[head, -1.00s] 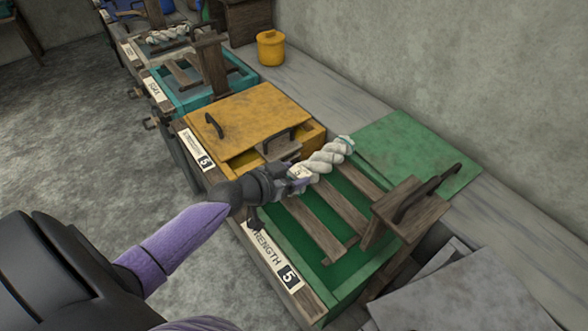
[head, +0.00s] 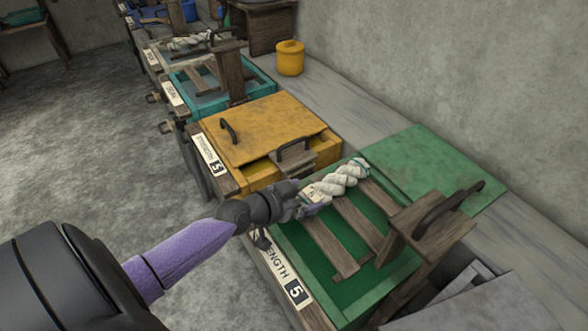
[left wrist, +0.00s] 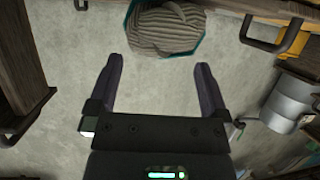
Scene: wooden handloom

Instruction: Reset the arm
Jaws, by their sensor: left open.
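My left gripper (head: 308,207) reaches in from the left over the front edge of the green box (head: 316,262). Its jaws are open and empty in the left wrist view (left wrist: 158,65). A twisted off-white yarn skein (head: 341,180) lies on the wooden slats of the green box, just beyond the fingers. The skein's near end is partly hidden by the gripper. My right gripper is not in view.
A yellow box (head: 255,125) with a lid and dark handles stands beside the green box. A teal box (head: 187,103) is farther back. A green lid (head: 430,165) lies behind the slats. A wooden block with a handle (head: 425,232) stands at right. A yellow jar (head: 290,60) is by the wall.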

